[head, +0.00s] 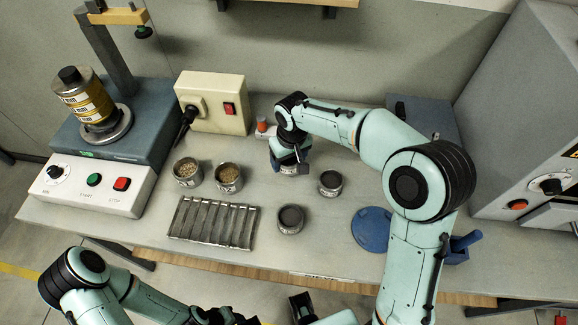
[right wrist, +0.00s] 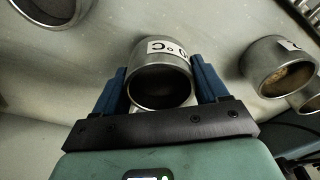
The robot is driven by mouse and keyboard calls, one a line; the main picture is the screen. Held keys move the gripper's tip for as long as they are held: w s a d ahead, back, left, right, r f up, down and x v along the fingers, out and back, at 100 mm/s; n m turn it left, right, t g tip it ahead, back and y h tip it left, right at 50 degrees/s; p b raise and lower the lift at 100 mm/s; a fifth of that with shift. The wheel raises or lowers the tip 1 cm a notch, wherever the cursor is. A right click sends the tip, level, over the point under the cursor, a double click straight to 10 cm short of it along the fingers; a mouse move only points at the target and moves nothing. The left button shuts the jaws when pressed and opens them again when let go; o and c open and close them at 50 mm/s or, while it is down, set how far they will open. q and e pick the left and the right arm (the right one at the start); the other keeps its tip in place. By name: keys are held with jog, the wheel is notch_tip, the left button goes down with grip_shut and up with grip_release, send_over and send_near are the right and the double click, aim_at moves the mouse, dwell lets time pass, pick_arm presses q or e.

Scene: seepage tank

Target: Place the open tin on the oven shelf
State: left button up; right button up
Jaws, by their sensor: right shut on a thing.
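My right gripper (head: 288,160) points down at the middle of the bench, shut on a small open metal tin (head: 289,170). In the right wrist view the blue fingers stand on either side of this tin (right wrist: 160,75); it has a white lettered label and a dark inside. My left arm is at the lower left; its gripper is at the bottom edge, too cut off to read. A grey cabinet with a knob and an orange button, apparently the oven (head: 520,110), stands at the right. Its shelf does not show.
Open tins stand nearby: two with grainy contents (head: 187,172) (head: 229,177) and two dark ones (head: 330,184) (head: 291,219). A slotted metal rack (head: 213,222) lies in front. A blue disc (head: 371,229) lies at right. A cream switch box (head: 212,103) stands behind.

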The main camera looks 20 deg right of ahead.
aim_at(289, 162)
jog(key=shift+f, duration=1.9)
jog(key=shift+f, duration=0.2)
jog(key=o, duration=1.1)
jog(key=shift+r, duration=0.2)
